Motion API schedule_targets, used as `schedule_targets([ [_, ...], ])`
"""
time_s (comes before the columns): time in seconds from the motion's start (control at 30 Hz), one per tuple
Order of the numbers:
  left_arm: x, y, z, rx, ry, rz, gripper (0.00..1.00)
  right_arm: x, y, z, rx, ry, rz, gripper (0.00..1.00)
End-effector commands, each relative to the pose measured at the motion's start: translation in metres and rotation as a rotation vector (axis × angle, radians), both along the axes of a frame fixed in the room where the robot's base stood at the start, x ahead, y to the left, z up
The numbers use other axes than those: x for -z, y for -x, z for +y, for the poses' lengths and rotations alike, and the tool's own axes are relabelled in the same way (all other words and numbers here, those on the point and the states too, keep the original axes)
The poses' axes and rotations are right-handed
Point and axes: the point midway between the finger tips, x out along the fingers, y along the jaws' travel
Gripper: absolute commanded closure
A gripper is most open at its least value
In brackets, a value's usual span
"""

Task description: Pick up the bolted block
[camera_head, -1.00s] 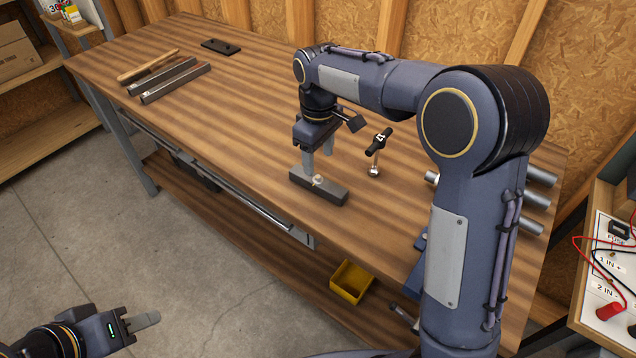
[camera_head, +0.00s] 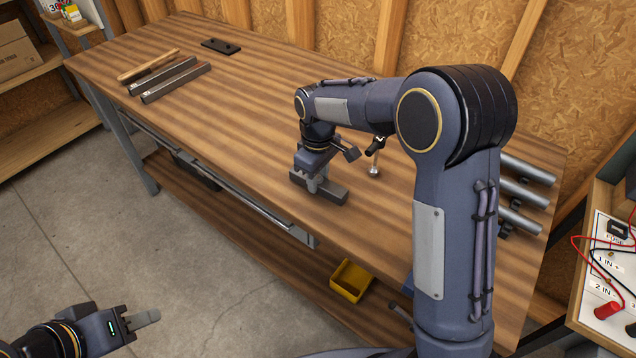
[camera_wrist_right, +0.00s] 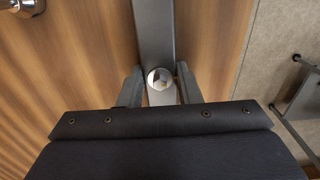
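The bolted block (camera_head: 333,194) is a dark grey bar lying flat on the wooden workbench, near its front edge. In the right wrist view the block (camera_wrist_right: 154,35) runs away from me, with a round silver bolt head (camera_wrist_right: 160,78) on its top. My right gripper (camera_wrist_right: 161,82) is down over the block, one finger on each side, level with the bolt. The fingers look open, with very little space beside the block. The gripper (camera_head: 317,184) hides the bolt in the head view. My left gripper (camera_head: 147,317) is low at the left, away from the bench; its finger gap is unclear.
A black-handled tool (camera_head: 376,150) stands just behind the block. Metal bars (camera_head: 176,81) and a black plate (camera_head: 221,46) lie at the far left. Metal tubes (camera_head: 524,193) lie at the right end. A yellow bin (camera_head: 350,280) is on the lower shelf. The bench middle is clear.

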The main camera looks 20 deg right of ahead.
Motion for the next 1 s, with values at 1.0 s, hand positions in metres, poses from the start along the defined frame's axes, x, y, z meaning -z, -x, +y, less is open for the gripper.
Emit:
schedule_targets([
  [1.0,0.0,0.0,0.0,0.0,0.0,0.0,0.64,-0.03,-0.002,0.001,-0.002,-0.004,-0.007,1.0],
])
